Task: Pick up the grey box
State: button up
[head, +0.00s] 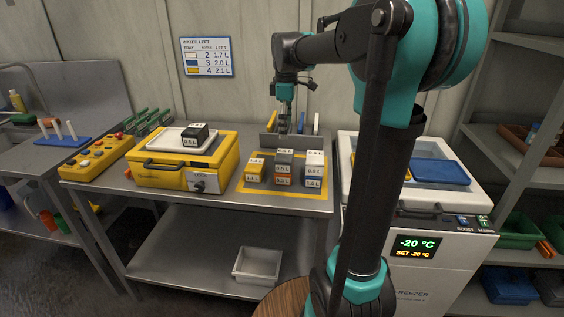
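A group of small labelled boxes stands on a yellow-bordered mat (243,187) on the steel table. My gripper (283,128) points down behind and above the group, apart from the grey box. Its fingers are too small to tell whether they are open.
A dark box (194,136) sits on a white tray on the yellow machine (185,170) at left. A yellow button panel (97,157) is beyond it. A white freezer (410,225) stands right of the table. A grey bin (258,266) is on the lower shelf.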

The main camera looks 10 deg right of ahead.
aim_at(284, 154)
notch_tip(284, 154, down, 6)
jog(key=shift+r, duration=0.2)
jog(key=f, duration=0.4)
jog(key=shift+w+a, duration=0.2)
jog(key=shift+w, duration=0.05)
jog(key=shift+f, duration=0.65)
jog(key=shift+c, duration=0.5)
jog(key=c, duration=1.2)
